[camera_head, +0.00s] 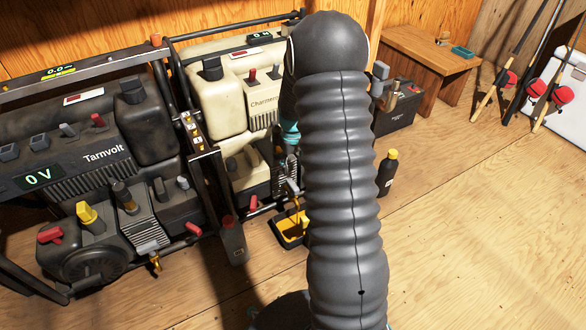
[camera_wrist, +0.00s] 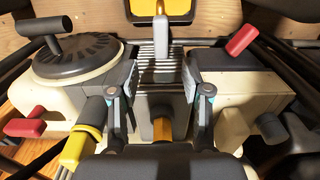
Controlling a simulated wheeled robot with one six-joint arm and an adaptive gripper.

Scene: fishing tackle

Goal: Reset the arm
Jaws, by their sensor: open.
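My gripper (camera_wrist: 159,82) is open in the wrist view, its two fingers apart above the cream generator (camera_wrist: 240,104). A grey lever (camera_wrist: 162,38) and a ribbed metal part (camera_wrist: 160,65) show beyond and between the fingers. I cannot tell whether the fingers touch anything. In the head view my dark ribbed arm covers part of the cream generator (camera_head: 213,98), and my gripper is mostly hidden behind it.
A dark Tarnvolt generator (camera_head: 85,165) reading 0 V stands at left. A yellow-lined tray (camera_head: 292,232) lies below the cream generator. A black bottle (camera_head: 387,176), a dark box (camera_head: 397,108), a bench (camera_head: 428,50) and a white cooler (camera_head: 574,112) stand right. The right floor is clear.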

